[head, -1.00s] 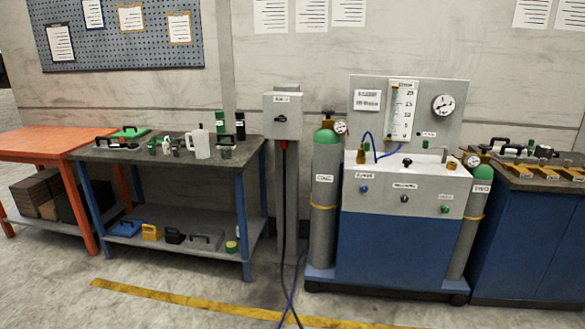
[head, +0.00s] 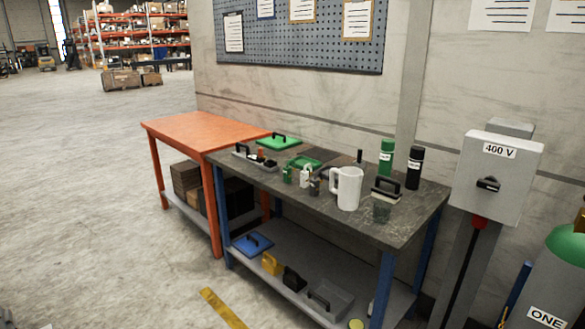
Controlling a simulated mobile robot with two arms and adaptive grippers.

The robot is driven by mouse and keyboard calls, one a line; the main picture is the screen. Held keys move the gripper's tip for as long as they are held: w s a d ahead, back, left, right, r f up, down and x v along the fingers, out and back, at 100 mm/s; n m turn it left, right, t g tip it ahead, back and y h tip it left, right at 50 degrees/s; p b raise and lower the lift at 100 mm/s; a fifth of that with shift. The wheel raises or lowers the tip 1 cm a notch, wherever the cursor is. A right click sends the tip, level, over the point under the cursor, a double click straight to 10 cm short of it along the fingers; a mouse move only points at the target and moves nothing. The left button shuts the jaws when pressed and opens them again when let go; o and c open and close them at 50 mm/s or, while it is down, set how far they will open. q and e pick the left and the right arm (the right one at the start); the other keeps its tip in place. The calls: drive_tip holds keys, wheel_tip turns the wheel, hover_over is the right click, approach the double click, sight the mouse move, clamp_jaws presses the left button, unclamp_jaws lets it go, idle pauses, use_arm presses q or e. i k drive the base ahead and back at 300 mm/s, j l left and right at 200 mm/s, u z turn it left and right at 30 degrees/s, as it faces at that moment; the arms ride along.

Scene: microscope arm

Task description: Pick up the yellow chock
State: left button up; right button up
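The yellow chock (head: 271,264) sits on the lower shelf of the grey-topped workbench (head: 405,228), towards its left front. A blue item with a handle (head: 253,244) lies to its left and a black chock-like block (head: 293,279) stands close on its right. The yellow chock is small in the head view but unobstructed. Neither of my grippers shows in the head view.
An orange table (head: 190,125) adjoins the workbench on the left. A grey handled tray (head: 328,299) lies further right on the shelf. A 400 V box (head: 497,170) and a gas cylinder (head: 560,285) stand at right. The floor at left is open.

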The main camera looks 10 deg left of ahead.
sight(269, 263)
drive_tip(key=i+j+u, duration=0.15)
drive_tip(key=i+u, duration=0.3)
drive_tip(key=i+l+u, duration=0.1)
drive_tip(key=i+u, duration=0.4)
drive_tip(key=i+j+z, duration=0.1)
drive_tip(key=i+z, duration=0.2)
drive_tip(key=i, duration=0.2)
drive_tip(key=i+j+z, duration=0.25)
drive_tip(key=i, duration=0.25)
